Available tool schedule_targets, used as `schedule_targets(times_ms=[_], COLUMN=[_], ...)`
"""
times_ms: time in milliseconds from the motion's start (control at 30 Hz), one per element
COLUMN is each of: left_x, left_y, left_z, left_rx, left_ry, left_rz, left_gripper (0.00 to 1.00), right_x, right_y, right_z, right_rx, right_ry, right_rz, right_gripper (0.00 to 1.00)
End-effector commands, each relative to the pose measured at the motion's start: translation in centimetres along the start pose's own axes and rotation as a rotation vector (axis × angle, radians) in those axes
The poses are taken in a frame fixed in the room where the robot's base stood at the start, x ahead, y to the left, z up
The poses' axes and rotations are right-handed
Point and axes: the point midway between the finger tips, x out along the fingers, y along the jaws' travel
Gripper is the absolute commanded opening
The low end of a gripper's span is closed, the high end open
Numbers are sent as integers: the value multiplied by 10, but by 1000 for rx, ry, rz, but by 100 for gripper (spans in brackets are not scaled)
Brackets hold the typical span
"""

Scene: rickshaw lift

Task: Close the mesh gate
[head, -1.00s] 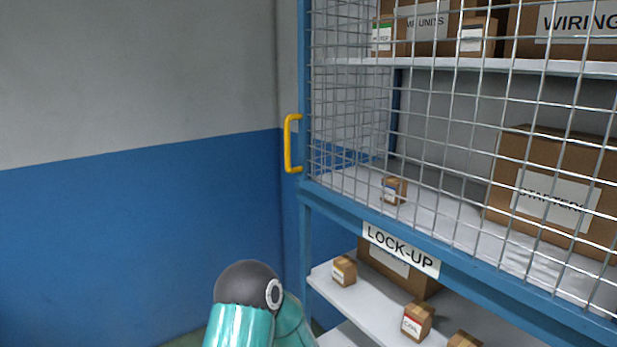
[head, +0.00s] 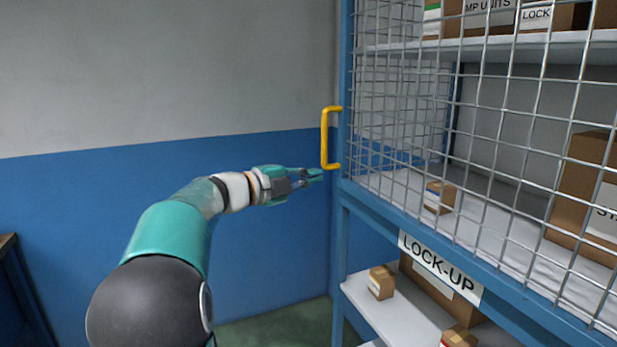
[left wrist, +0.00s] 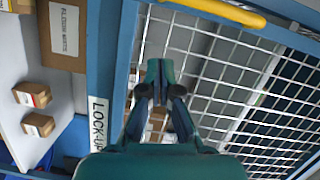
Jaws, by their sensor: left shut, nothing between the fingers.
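The mesh gate (head: 480,120) is a blue frame with grey wire mesh, in front of the shelves on the right of the head view. It also shows in the left wrist view (left wrist: 225,85). Its yellow handle (head: 326,138) stands on the frame's left edge; in the left wrist view the handle (left wrist: 215,10) crosses the top. My left gripper (head: 318,174) is shut and empty, just left of and slightly below the handle in the head view. I cannot tell whether it touches the gate. My right gripper is not in view.
A LOCK-UP sign (head: 440,268) hangs below the gate's lower rail. Behind the mesh are cartons, including a small box (head: 440,197). A lower shelf (head: 400,315) holds more boxes. A dark table edge (head: 15,265) shows at far left. The floor (head: 280,325) by the wall is clear.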

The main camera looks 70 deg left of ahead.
Motion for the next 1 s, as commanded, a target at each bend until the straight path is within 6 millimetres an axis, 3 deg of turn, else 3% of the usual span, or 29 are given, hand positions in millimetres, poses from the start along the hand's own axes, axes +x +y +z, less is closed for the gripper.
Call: schedule_targets(times_ms=[333,400,600,1000], left_x=[76,76,81,83], left_y=[-1,-1,0,1], left_z=[-5,12,31,35], left_rx=[-5,-4,-4,-3], left_ry=[10,3,6,7], left_rz=[2,3,1,1], left_gripper=[0,0,0,0], right_x=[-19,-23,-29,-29], right_y=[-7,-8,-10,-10], right_z=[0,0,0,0], right_rx=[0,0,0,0], right_ry=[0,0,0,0], right_rz=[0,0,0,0], right_gripper=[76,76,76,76])
